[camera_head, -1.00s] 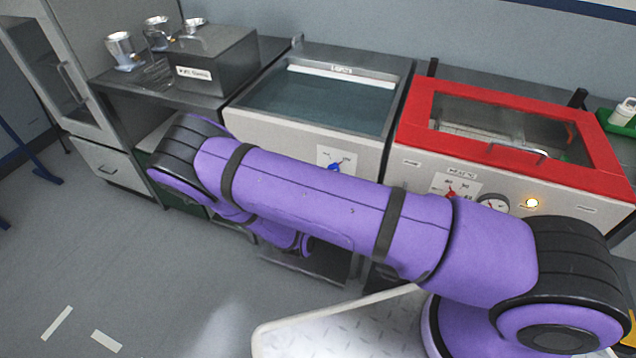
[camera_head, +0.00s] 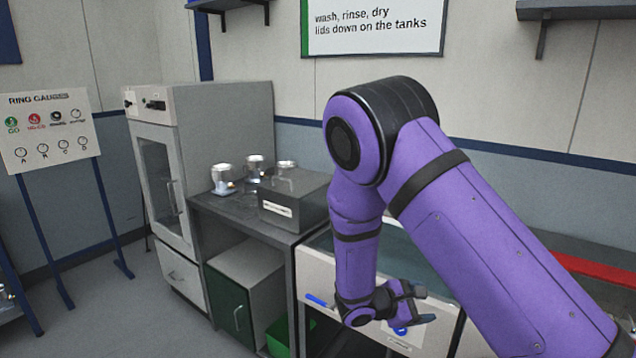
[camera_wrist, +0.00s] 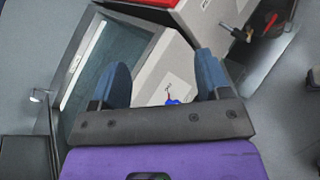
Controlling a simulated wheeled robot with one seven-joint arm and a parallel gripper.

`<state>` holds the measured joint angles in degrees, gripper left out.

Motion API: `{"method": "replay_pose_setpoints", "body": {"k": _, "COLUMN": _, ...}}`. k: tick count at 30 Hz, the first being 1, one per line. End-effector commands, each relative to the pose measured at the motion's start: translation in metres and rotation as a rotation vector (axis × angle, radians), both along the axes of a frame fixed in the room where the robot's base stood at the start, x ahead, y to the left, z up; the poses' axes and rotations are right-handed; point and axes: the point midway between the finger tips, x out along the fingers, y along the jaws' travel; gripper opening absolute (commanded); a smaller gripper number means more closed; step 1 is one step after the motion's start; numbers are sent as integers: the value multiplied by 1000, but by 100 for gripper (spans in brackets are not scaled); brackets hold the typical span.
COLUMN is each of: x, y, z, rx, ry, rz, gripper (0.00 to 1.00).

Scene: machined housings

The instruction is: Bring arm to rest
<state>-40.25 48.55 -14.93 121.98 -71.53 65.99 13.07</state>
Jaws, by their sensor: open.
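My purple arm is bent in front of the tanks in the head view, with its elbow high and its forearm hanging down. My gripper (camera_head: 418,306) is at the lower middle, in front of the pale front panel of the rinse tank (camera_head: 318,278). In the wrist view my gripper (camera_wrist: 160,82) shows two blue fingers spread wide apart with nothing between them. Beyond the fingers are the tank's panel and a blue knob (camera_wrist: 173,101). I cannot tell how far the fingers are from the panel.
A dark bench (camera_head: 240,212) holds several metal housings and a grey box (camera_head: 292,200). A tall cabinet (camera_head: 222,120) stands to its left. A gauge board (camera_head: 48,130) is at far left. A red lid edge (camera_head: 590,268) shows behind my arm.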

Motion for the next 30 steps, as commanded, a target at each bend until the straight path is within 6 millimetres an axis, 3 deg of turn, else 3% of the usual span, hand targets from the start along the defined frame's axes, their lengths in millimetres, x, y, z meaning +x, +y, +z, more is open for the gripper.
{"method": "replay_pose_setpoints", "body": {"k": 3, "x": -10, "y": -14, "z": 35, "rx": 101, "ry": -44, "rz": -110, "gripper": 70}}
{"method": "replay_pose_setpoints", "body": {"k": 12, "x": -44, "y": -43, "z": 108, "rx": 351, "ry": -149, "rz": -355, "gripper": 70}}
{"method": "replay_pose_setpoints", "body": {"k": 30, "x": -139, "y": -77, "z": 228, "rx": 872, "ry": -407, "rz": -723, "gripper": 70}}
